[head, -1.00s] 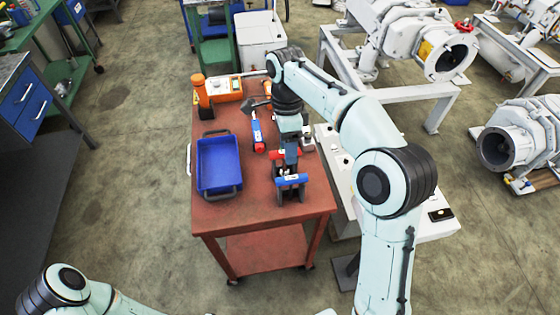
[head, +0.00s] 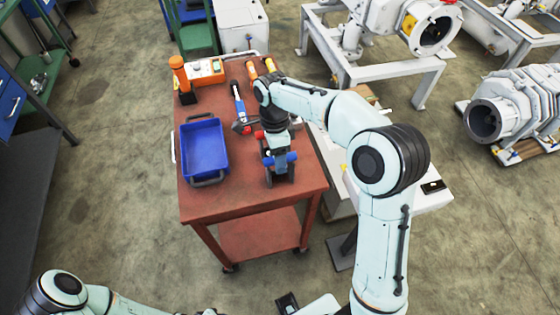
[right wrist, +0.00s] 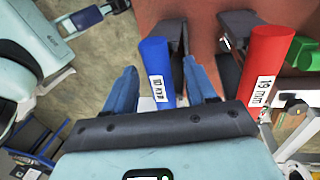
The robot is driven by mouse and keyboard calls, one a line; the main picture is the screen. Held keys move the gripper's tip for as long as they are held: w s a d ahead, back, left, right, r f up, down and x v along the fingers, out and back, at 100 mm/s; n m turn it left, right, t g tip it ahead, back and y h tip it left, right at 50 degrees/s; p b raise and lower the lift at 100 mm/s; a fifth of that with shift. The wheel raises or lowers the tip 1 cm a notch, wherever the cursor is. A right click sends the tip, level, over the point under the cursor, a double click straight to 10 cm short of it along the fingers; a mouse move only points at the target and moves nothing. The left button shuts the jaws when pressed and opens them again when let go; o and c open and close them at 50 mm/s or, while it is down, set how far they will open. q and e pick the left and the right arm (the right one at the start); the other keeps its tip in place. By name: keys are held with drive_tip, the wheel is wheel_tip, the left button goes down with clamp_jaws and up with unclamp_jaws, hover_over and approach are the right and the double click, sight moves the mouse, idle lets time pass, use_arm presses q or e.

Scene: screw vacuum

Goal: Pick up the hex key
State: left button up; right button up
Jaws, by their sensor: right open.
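In the right wrist view, a blue handle (right wrist: 157,72) with a white label, seemingly 10 mm, stands between the two fingers of my right gripper (right wrist: 162,88). The fingers are open, with a gap on each side of the handle. The key shafts are hidden. My left gripper is not clearly seen.
The red table (head: 235,203) holds a blue tray (head: 204,150) at left, a blue-handled tool (head: 238,92), an orange device (head: 206,71) and an orange-topped tool (head: 178,66). The front left of the table is clear. White machinery (head: 385,70) stands at right.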

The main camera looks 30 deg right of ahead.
drive_tip(key=shift+s+f, duration=0.15)
drive_tip(key=shift+f, duration=0.5)
clamp_jaws()
use_arm(q)
drive_tip(key=shift+f, duration=0.1)
drive_tip(key=w+r+p, duration=0.4)
drive_tip(key=r, duration=0.1)
drive_tip(key=shift+r+t, duration=0.15)
drive_tip(key=shift+t, duration=0.15)
use_arm(e)
wheel_tip(320, 180, up, 20)
use_arm(q)
drive_tip(key=shift+s, duration=0.1)
